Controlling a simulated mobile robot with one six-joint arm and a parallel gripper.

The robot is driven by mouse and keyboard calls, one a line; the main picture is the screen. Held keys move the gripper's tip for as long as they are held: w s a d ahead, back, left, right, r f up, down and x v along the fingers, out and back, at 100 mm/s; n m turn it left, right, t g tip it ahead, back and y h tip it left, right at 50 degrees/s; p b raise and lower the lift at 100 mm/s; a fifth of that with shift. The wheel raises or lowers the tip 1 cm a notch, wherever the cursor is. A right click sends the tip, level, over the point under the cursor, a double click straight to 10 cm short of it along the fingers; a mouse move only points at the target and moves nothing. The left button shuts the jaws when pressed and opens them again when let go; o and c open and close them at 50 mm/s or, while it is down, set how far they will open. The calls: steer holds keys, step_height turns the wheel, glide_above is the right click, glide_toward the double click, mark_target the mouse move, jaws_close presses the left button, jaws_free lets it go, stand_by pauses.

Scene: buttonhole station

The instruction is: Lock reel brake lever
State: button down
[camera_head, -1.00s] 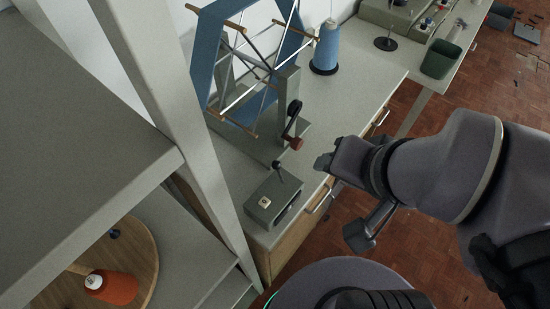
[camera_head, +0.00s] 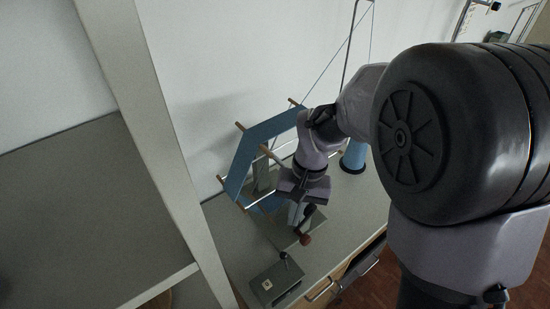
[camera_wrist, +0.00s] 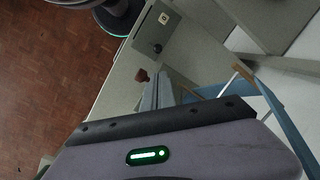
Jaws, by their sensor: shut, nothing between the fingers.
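The reel (camera_head: 245,165) is a blue angular frame with wooden pegs, standing on the grey bench. A crank with a red-brown knob (camera_head: 305,240) is on its near side; the knob also shows in the wrist view (camera_wrist: 142,75). In front of the reel is a grey box (camera_head: 270,285) with a short black-knobbed lever (camera_head: 284,256) sticking up; this lever also shows in the wrist view (camera_wrist: 158,48). My gripper (camera_head: 296,214) points down beside the crank, shut and empty, behind the lever. In the wrist view its fingers (camera_wrist: 157,82) are close to the red-brown knob; contact cannot be told.
A blue thread cone (camera_head: 354,155) stands behind my gripper on the bench (camera_head: 235,235). A pale post (camera_head: 150,130) and a shelf (camera_head: 65,215) are at the left. Drawer handles (camera_head: 320,290) line the bench front. Bare bench lies around the box.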

steer(key=shift+a+f, duration=0.15)
steer(key=shift+f, duration=0.15)
step_height(320, 180, down, 10)
steer(key=s+a+b, duration=0.1)
steer(key=b, duration=0.2)
steer(key=shift+a, duration=0.15)
steer(key=shift+b, duration=0.45)
